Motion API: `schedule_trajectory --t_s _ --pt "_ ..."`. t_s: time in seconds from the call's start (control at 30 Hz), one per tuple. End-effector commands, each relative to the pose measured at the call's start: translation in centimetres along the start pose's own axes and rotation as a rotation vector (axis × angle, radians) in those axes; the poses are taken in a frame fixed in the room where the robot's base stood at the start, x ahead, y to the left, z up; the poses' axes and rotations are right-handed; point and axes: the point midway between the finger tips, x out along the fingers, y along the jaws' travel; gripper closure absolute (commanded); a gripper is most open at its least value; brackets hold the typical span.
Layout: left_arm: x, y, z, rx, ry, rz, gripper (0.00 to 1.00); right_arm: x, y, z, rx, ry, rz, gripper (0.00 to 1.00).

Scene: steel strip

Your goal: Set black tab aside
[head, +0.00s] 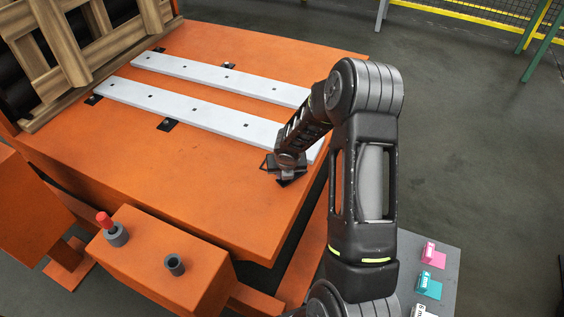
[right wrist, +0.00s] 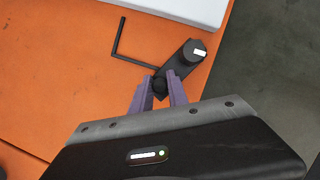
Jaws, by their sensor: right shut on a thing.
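A black tab (right wrist: 181,66) lies at the corner of the orange table, close to the end of the near pale strip (right wrist: 178,8). It has a round knob at one end, a small white patch at the other, and a thin bent black rod (right wrist: 118,40) beside it. My right gripper (right wrist: 160,92) is shut on the knob end, its purple fingers on both sides. In the head view my right gripper (head: 284,165) hides most of this tab (head: 287,183). Other black tabs (head: 167,124) sit along the strips' edges. My left gripper is out of view.
Two pale strips (head: 190,106) lie parallel on the orange table (head: 150,160). A wooden pallet (head: 80,50) stands at the left. An orange block (head: 160,255) with a red-topped peg is in front. A grey surface (head: 447,262) at lower right holds pink and teal items.

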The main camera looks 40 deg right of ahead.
Motion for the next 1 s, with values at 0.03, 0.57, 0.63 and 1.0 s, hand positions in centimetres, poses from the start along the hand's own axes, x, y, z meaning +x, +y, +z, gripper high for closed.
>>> schedule_trajectory --t_s 0.03,0.57,0.63,1.0 --pt "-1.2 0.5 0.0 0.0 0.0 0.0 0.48 -0.7 -0.2 -0.1 -0.039 0.004 0.016 1.0" --pt "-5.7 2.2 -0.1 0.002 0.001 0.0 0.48 -0.9 -1.9 -1.6 -0.389 0.001 0.162 1.0" --pt "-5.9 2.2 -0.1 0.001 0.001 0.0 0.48 -0.9 -2.0 -1.7 -0.411 0.0 0.171 1.0" --pt "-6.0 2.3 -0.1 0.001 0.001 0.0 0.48 -0.7 -2.1 -1.8 -0.441 -0.001 0.183 1.0"
